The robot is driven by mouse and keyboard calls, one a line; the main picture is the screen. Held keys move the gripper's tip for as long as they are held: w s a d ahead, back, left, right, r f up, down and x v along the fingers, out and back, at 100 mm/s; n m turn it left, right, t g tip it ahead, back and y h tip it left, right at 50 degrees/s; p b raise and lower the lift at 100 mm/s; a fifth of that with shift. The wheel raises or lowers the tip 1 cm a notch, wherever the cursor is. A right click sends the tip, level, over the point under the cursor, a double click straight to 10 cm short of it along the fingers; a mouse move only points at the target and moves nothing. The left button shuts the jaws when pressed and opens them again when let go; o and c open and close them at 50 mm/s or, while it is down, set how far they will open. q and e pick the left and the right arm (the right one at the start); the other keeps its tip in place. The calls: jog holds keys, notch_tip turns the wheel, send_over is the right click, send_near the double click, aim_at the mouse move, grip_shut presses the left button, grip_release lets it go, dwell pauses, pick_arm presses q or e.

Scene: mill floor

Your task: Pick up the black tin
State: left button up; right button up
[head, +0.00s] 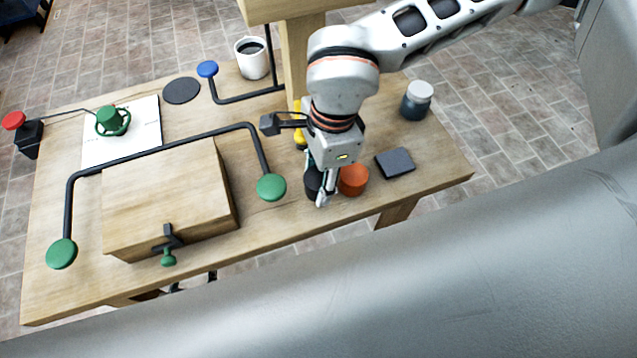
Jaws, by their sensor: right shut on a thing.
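The black tin (312,181) stands on the wooden table near its front edge, mostly hidden behind my right gripper. My right gripper (322,192) points down from above and is shut on the black tin. An orange tin (354,180) stands right beside the gripper on its right side. I cannot tell whether the black tin is touching the table. My left gripper is not in view.
A wooden box (165,195) with a black latch fills the table's left. Black rails with green knobs (271,187) run around it. A dark flat block (395,162), a dark jar with a white lid (416,101) and a white mug (251,58) stand nearby. A post rises behind.

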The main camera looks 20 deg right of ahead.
aim_at(319, 177)
notch_tip(319, 177, up, 17)
jog(key=shift+r, duration=0.15)
